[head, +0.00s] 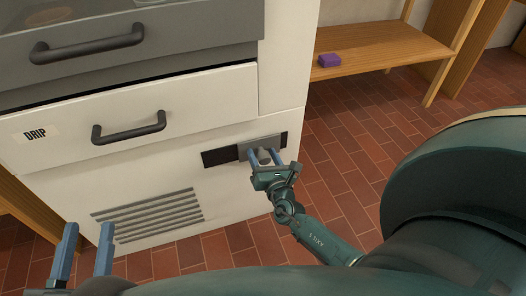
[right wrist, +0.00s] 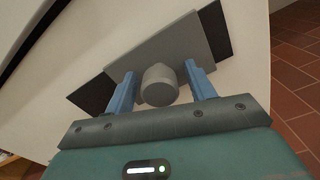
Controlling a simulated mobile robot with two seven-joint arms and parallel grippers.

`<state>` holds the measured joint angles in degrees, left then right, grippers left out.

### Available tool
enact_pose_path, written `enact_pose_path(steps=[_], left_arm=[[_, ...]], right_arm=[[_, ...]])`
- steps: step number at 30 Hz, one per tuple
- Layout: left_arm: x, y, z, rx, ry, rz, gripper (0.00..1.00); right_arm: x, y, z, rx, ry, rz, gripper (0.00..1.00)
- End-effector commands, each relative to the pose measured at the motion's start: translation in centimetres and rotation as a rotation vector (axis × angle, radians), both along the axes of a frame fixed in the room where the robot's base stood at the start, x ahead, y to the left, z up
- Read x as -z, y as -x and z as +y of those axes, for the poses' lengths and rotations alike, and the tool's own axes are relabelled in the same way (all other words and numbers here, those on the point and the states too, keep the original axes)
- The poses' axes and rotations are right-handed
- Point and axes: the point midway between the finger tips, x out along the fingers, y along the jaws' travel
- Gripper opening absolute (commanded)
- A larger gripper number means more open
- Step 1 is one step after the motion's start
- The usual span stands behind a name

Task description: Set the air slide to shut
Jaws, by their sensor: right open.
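The air slide is a grey plate (head: 246,152) with a round grey knob (right wrist: 159,85), set over a dark slot (head: 219,157) low on the white cabinet front. In the head view the plate sits right of the slot's middle, with more dark opening showing on its left than its right. My right gripper (head: 266,158) is at the slide, open, with one blue finger on each side of the knob. In the right wrist view a gap shows between the knob and each finger. My left gripper (head: 85,250) is open and empty at the lower left, before the cabinet.
Above the slide is a white drawer labelled DRIP with a dark handle (head: 129,128), and a grey drawer (head: 100,45) above that. A vent grille (head: 148,215) is at the lower left. A wooden shelf (head: 385,55) with a purple block (head: 329,60) stands right. Tiled floor lies between.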

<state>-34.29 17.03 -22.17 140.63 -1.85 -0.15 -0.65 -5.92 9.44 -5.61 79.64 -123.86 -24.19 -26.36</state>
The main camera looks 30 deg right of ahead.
Motion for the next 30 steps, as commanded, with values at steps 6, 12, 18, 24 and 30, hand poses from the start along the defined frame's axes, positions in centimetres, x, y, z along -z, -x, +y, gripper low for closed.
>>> enact_pose_path(steps=[6, 12, 18, 24, 30], left_arm=[[0.15, 0.12, 0.07, 0.0, -0.002, 0.004, 0.36], [0.09, 0.13, 0.15, 0.0, -0.006, 0.001, 0.36], [0.02, 0.12, 0.16, 0.0, -0.007, -0.002, 0.36], [-0.18, 0.02, 0.17, 0.0, -0.006, -0.008, 0.36], [-0.32, -0.06, 0.15, 0.001, -0.006, -0.013, 0.36]], right_arm=[[0.02, 0.02, 0.02, 0.0, 0.0, 0.0, 0.55], [0.01, 0.01, 0.01, 0.0, 0.0, 0.0, 0.4], [-0.01, -0.01, 0.0, 0.0, 0.0, 0.0, 0.24], [-0.02, -0.02, 0.0, 0.0, 0.0, -0.001, 0.07], [-0.04, -0.03, -0.02, 0.0, 0.0, -0.001, 0.0]])
